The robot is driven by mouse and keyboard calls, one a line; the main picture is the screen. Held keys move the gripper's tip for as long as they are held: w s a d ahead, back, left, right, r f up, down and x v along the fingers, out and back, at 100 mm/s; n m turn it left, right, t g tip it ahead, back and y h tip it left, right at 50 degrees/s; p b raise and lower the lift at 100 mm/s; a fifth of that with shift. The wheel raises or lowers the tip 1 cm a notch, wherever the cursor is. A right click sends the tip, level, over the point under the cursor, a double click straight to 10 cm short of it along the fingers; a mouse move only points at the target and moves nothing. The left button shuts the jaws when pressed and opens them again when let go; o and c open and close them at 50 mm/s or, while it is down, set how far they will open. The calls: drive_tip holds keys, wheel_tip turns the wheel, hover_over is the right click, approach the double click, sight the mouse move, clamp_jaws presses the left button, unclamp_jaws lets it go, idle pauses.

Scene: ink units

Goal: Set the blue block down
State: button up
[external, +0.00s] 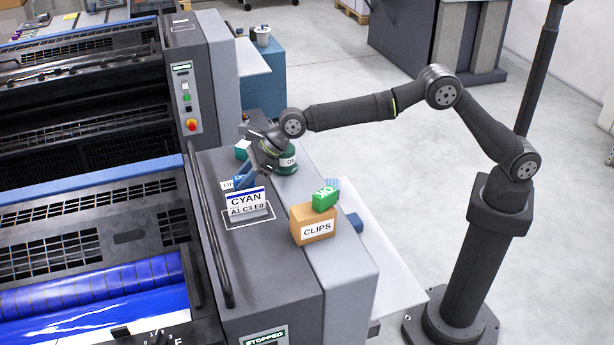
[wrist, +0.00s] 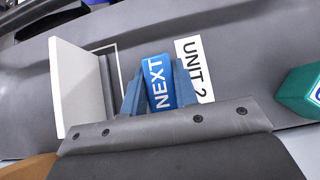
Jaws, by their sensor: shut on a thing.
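The blue block, lettered NEXT, shows in the wrist view (wrist: 158,83) and partly in the external view (external: 238,182). My gripper (wrist: 158,90) is shut on it, one finger on each side. In the external view my gripper (external: 245,180) is low over the grey console, just behind the CYAN card stand (external: 247,203). The block is beside the white UNIT 2 label (wrist: 194,70), close to its lettering. I cannot tell whether the block touches the console top. Its lower part is hidden by the gripper and the card.
The card stand is near the fingers' left in the wrist view (wrist: 78,90). A CLIPS box (external: 315,225) with a green block (external: 325,199) on it stands to the right. The console front is clear.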

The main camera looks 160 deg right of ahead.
drive_tip(key=shift+f, duration=0.2)
drive_tip(key=o, duration=1)
drive_tip(key=shift+f, duration=0.1)
drive_tip(key=shift+r, duration=0.35)
drive_tip(key=v, duration=1.1)
drive_tip(key=shift+s+a+r, duration=0.2)
drive_tip(key=shift+s+a, duration=0.05)
